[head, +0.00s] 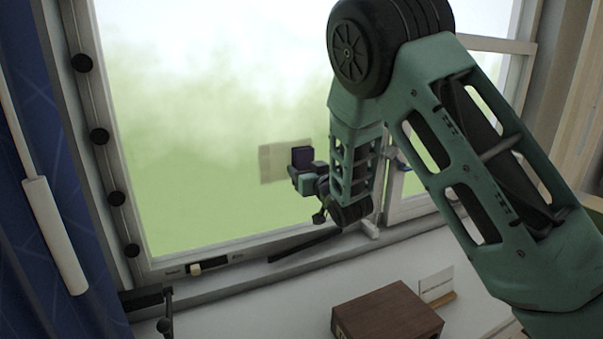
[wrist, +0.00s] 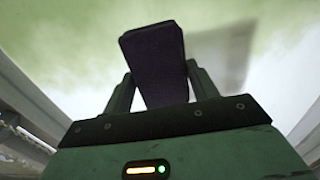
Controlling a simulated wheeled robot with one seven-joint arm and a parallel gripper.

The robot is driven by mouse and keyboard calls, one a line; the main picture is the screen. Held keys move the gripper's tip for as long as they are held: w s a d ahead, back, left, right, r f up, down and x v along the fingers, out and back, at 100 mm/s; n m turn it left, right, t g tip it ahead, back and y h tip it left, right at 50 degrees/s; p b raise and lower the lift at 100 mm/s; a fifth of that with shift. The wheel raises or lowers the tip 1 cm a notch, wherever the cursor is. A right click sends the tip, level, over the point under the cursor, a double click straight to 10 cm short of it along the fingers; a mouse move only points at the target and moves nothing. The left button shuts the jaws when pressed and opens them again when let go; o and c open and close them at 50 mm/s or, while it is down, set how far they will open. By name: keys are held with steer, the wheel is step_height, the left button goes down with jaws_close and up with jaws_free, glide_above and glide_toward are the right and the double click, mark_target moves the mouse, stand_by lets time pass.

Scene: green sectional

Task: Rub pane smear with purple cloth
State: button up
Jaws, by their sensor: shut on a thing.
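The purple cloth (head: 302,157) is a dark, folded block held up in front of the window pane (head: 190,130). My gripper (head: 304,177) is shut on it. In the wrist view the cloth (wrist: 153,62) stands up between the two fingers of my gripper (wrist: 162,88). The smear (head: 270,164) is a pale brownish, squarish patch low on the pane, just left of and behind the cloth. In the wrist view a greyish patch, likely the smear (wrist: 225,52), shows right of the cloth. The cloth overlaps part of the smear; I cannot tell whether it touches the glass.
The window frame and sill (head: 255,252) run below the pane, with a dark strip (head: 305,244) on them. A brown box (head: 388,314) and a small white card (head: 436,284) are below. A blue curtain (head: 40,210) hangs at the left. Pane left of the smear is clear.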

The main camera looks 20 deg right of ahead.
mark_target(310, 156)
steer(key=shift+r+b, duration=0.85)
steer(key=shift+b, duration=0.05)
steer(key=shift+w+a+r+b, duration=0.1)
steer(key=shift+a+b, duration=1.25)
steer(key=shift+a, duration=4.6)
steer(key=shift+r+p, duration=0.4)
steer(key=shift+r, duration=0.55)
steer(key=shift+d+f+b, duration=0.2)
steer(key=shift+d+b, duration=0.35)
steer(key=shift+d, duration=0.25)
steer(key=shift+d+b, duration=0.55)
steer(key=shift+d, duration=0.65)
steer(key=shift+d+b, duration=0.5)
steer(key=shift+d, duration=0.4)
steer(key=shift+d+b, duration=0.5)
steer(key=shift+d, duration=0.55)
steer(key=shift+d+b, duration=1.25)
steer(key=shift+d, duration=1.45)
steer(key=shift+d+r+b, duration=0.15)
steer(key=shift+d+b, duration=0.15)
steer(key=shift+d, duration=0.75)
